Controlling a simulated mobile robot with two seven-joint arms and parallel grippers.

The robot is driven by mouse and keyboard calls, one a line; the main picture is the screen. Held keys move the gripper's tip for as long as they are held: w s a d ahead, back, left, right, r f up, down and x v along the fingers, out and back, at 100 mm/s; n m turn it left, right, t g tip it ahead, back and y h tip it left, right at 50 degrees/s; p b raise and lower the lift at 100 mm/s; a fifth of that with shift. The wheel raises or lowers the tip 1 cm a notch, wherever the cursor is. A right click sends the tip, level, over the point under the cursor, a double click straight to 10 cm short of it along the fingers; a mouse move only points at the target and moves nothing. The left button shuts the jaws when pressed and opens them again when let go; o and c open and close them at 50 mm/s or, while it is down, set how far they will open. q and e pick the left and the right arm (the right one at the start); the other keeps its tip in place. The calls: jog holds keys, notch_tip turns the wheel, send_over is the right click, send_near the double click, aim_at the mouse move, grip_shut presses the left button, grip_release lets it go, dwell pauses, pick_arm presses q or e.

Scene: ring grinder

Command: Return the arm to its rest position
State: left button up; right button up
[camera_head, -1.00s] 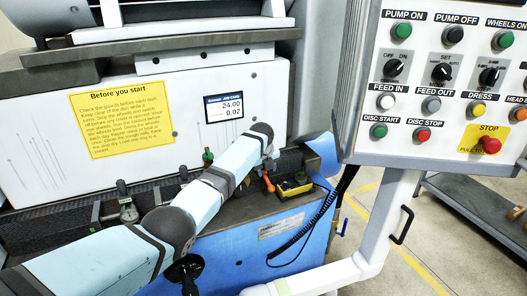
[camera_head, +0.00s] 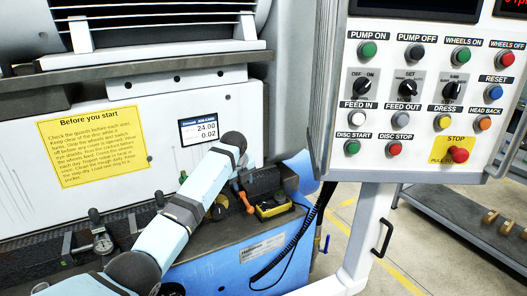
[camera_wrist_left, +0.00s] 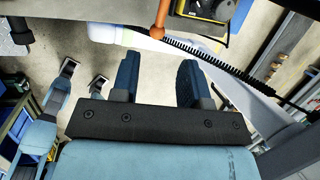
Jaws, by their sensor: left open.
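My left arm (camera_head: 187,215) is pale blue with dark joints. The hand is mostly hidden behind the arm there. In the left wrist view my left gripper (camera_wrist_left: 160,82) shows two dark blue fingers wide apart, with nothing between them and grey floor beyond.
An orange-handled valve (camera_head: 246,203) and a yellow-black box (camera_head: 271,207) sit on the machine's ledge near the arm. A coiled black cable (camera_head: 290,245) hangs beside them. The control panel (camera_head: 419,120) stands on a white post (camera_head: 365,235) at right. Open floor lies beyond.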

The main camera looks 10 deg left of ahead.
pick_arm(q)
jog(key=s+f+n+t+h, duration=0.1)
jog(key=s+f+n+t, duration=0.1)
jog(key=s+f+n, duration=0.7)
jog(key=s+f+n+t+h, duration=0.1)
jog(key=s+f+n, duration=0.2)
jog(key=s+f, duration=1.05)
jog(key=s+a+f+n+t, duration=0.1)
jog(key=s+n, duration=0.5)
jog(key=s, duration=0.8)
jog(key=s+f+n+t+h, duration=0.1)
jog(key=s+n+t, duration=0.2)
jog(key=s+n, duration=0.4)
jog(key=s, duration=0.7)
jog(key=shift+a+f+p, duration=0.3)
jog(key=shift+a+p, duration=0.05)
jog(key=shift+p, duration=0.05)
jog(key=shift+w+f, duration=0.1)
